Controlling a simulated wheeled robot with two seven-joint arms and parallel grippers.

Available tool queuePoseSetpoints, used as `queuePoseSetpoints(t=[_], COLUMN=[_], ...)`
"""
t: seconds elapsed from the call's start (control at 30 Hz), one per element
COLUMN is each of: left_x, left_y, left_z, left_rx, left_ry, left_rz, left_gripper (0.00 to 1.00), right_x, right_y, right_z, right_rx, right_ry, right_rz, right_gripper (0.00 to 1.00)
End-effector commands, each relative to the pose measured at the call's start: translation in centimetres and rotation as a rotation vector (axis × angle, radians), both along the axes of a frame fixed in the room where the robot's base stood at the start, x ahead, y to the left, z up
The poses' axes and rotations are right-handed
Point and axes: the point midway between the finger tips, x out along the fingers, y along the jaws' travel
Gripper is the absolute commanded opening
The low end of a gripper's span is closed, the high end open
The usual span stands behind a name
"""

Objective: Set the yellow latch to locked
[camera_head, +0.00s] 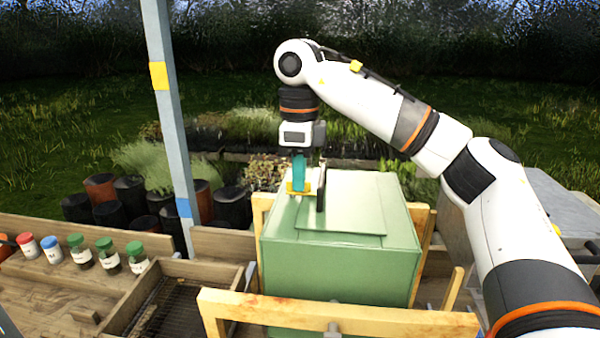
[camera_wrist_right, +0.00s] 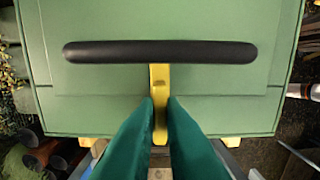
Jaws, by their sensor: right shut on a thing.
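The yellow latch (camera_head: 303,191) sits on top of the green box (camera_head: 335,270), near the left end of its lid. In the right wrist view the latch (camera_wrist_right: 159,76) is an upright yellow bar between my teal fingertips, its upper end by the black handle (camera_wrist_right: 160,51). My right gripper (camera_head: 298,182) points down at the latch and is shut on it; its fingers also show in the right wrist view (camera_wrist_right: 160,108). The fingers hide the latch's sides. My left gripper is not in view.
A wooden frame (camera_head: 340,318) surrounds the green box. Several jars with red, blue and green caps (camera_head: 108,255) stand at left beside a wooden tray (camera_head: 215,272). A grey post (camera_head: 172,120) rises left of the box. A grey metal box (camera_head: 560,208) stands at right.

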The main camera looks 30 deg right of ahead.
Motion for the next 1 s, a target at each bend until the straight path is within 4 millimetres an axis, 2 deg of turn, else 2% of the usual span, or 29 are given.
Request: queuePoseSetpoints(t=[0.5, 0.53, 0.63, 0.67, 1.0], left_x=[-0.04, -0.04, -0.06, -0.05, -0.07], left_y=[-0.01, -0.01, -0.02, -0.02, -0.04], left_z=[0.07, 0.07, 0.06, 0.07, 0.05], left_rx=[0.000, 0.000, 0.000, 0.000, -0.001], left_ry=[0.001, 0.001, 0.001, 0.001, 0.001], left_rz=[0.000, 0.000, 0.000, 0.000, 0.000], left_gripper=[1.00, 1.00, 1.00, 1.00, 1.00], right_x=[0.05, 0.05, 0.04, 0.04, 0.02], right_y=[-0.02, -0.02, -0.02, -0.02, -0.01], right_z=[0.32, 0.33, 0.27, 0.25, 0.47], right_rx=[0.003, 0.003, 0.002, 0.002, 0.001], right_ry=[-0.008, -0.008, -0.007, -0.007, -0.004], right_rz=[-0.022, -0.022, -0.021, -0.021, -0.019], right_gripper=[0.00, 0.12, 0.28, 0.31, 0.31])
